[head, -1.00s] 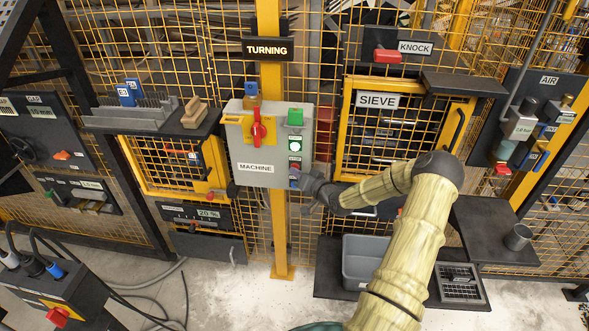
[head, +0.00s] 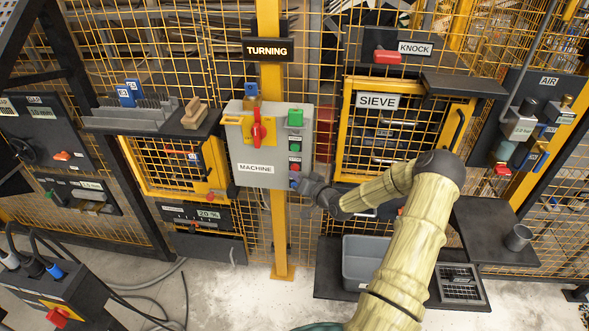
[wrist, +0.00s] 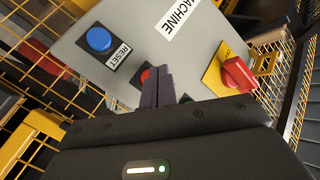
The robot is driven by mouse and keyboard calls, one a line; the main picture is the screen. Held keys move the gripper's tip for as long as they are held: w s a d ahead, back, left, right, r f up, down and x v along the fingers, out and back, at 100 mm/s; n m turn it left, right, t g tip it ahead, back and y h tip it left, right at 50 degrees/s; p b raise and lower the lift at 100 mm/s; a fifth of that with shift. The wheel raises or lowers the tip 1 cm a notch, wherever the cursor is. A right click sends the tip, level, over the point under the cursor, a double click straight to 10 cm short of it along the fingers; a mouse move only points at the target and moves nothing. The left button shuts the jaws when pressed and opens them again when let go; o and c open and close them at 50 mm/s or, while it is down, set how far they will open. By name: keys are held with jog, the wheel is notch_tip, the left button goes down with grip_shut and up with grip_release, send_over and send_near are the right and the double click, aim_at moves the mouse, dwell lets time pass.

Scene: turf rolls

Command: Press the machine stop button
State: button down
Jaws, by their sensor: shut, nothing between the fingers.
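The grey machine box (head: 258,150) hangs on the yellow post, with a MACHINE label and a red rotary switch (head: 257,132) on a yellow plate. Its right column has a green button (head: 295,146), a red stop button (head: 295,163) and a blue button (head: 294,183). In the wrist view, the red stop button (wrist: 145,74) is partly hidden behind my shut fingers. The blue button (wrist: 98,39) there is labelled RESET. My gripper (wrist: 157,75) is shut and empty, its fingertips at the red button; I cannot tell whether they touch it. My gripper also shows in the head view (head: 304,182) beside the box's lower right edge.
A SIEVE door (head: 400,130) stands right of the box. A shelf with a grey comb-like block (head: 135,112) and a wooden piece is on the left. A grey bin (head: 365,262) sits below my arm. Yellow mesh fencing is behind everything.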

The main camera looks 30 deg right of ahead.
jog(key=s+a, duration=0.1)
jog(key=s, duration=0.1)
jog(key=s+a, duration=0.1)
jog(key=s, duration=0.1)
jog(key=shift+a+p, duration=0.3)
jog(key=shift+a, duration=0.1)
dwell(0.4)
dwell(0.6)
jog(key=s+a+n+g, duration=0.5)
jog(key=a+g, duration=0.2)
jog(key=a, duration=0.2)
jog(key=s+a+r+g+h, duration=0.1)
jog(key=s+a+r+g, duration=0.2)
jog(key=s+r, duration=0.3)
jog(key=s+a+r+g+h, duration=0.2)
jog(key=s+a+r, duration=0.3)
jog(key=s, duration=0.9)
jog(key=shift+a+r+g, duration=0.35)
jog(key=shift+r+g, duration=0.05)
jog(key=shift+g, duration=0.3)
